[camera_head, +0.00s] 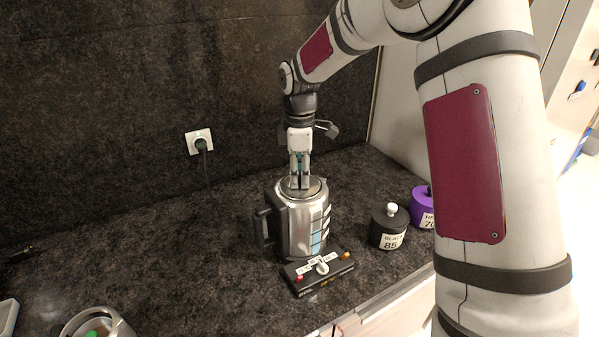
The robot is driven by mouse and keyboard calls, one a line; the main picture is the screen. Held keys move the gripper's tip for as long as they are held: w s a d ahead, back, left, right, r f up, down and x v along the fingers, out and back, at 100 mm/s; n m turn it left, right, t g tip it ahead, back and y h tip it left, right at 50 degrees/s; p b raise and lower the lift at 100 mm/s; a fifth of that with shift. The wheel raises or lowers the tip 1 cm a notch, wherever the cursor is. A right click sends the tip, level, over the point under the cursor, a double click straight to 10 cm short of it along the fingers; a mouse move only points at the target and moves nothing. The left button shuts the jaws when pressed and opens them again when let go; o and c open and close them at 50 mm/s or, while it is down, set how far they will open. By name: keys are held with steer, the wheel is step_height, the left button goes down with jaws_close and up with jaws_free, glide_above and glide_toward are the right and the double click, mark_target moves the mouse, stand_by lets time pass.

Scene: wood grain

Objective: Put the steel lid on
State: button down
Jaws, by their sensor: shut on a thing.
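A steel kettle (294,222) with a black handle on its left stands upright on the dark counter. The steel lid (315,187) is at the kettle's top opening, directly under my gripper. My gripper (299,184) points straight down and is shut on the lid. The fingers hide the middle of the lid, and I cannot tell whether the lid is fully seated in the rim.
A black control box (318,272) with a white knob lies in front of the kettle. A black jar (388,228) and a purple jar (422,206) stand to the right. A steel container (97,322) is at the bottom left. The counter's left middle (150,245) is clear.

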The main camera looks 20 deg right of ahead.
steer(key=shift+f, duration=0.2)
steer(key=c, duration=1.3)
jaws_free()
step_height(320, 180, up, 12)
steer(key=shift+r, duration=0.1)
